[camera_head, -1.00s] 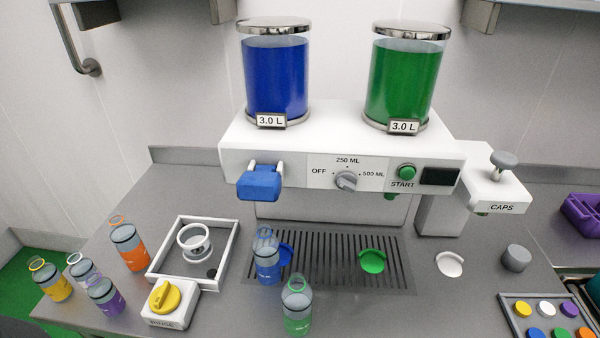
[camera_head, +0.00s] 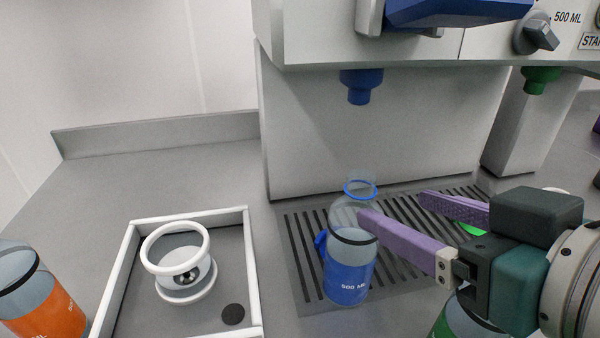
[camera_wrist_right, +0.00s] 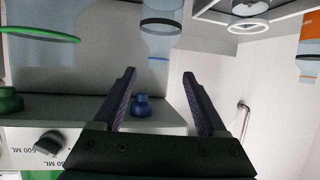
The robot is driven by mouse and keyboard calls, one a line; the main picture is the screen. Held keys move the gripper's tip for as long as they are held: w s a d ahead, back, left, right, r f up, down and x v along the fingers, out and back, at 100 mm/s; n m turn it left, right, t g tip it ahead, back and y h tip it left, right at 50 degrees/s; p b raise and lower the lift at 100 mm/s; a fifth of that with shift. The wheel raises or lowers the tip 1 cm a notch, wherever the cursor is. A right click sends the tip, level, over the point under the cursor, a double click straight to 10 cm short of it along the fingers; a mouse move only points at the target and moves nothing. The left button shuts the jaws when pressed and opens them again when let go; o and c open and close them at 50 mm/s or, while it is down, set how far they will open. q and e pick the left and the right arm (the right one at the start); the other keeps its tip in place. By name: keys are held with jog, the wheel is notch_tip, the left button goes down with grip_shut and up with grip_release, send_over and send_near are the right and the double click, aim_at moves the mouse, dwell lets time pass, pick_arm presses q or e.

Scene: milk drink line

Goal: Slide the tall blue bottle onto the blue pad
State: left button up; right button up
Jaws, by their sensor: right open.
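The tall blue bottle (camera_head: 348,280), clear on top with a black band, a blue neck ring and a "500 ML" label, stands upright at the front edge of the drip grate. It also shows at the top of the right wrist view (camera_wrist_right: 160,22). The blue pad (camera_head: 320,243) is mostly hidden behind the bottle; only a bit shows at its left. My right gripper (camera_head: 392,208) is open and empty. One fingertip overlaps the bottle's upper right side in the head view; I cannot tell whether it touches. My left gripper is not in view.
A blue nozzle (camera_head: 360,86) hangs above the grate (camera_head: 300,265). A green-banded bottle (camera_head: 445,322) is partly hidden under my right gripper. A white-rimmed tray (camera_head: 250,270) holding a ring stand is at left, with an orange bottle (camera_head: 45,310) beyond it.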

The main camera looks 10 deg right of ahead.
aim_at(368, 194)
jog(key=x, duration=0.9)
jog(key=shift+w+d+f+b, duration=0.1)
jog(key=shift+w+f+b, duration=0.05)
jog(key=shift+b, duration=0.2)
jog(key=shift+c, duration=0.2)
grip_shut()
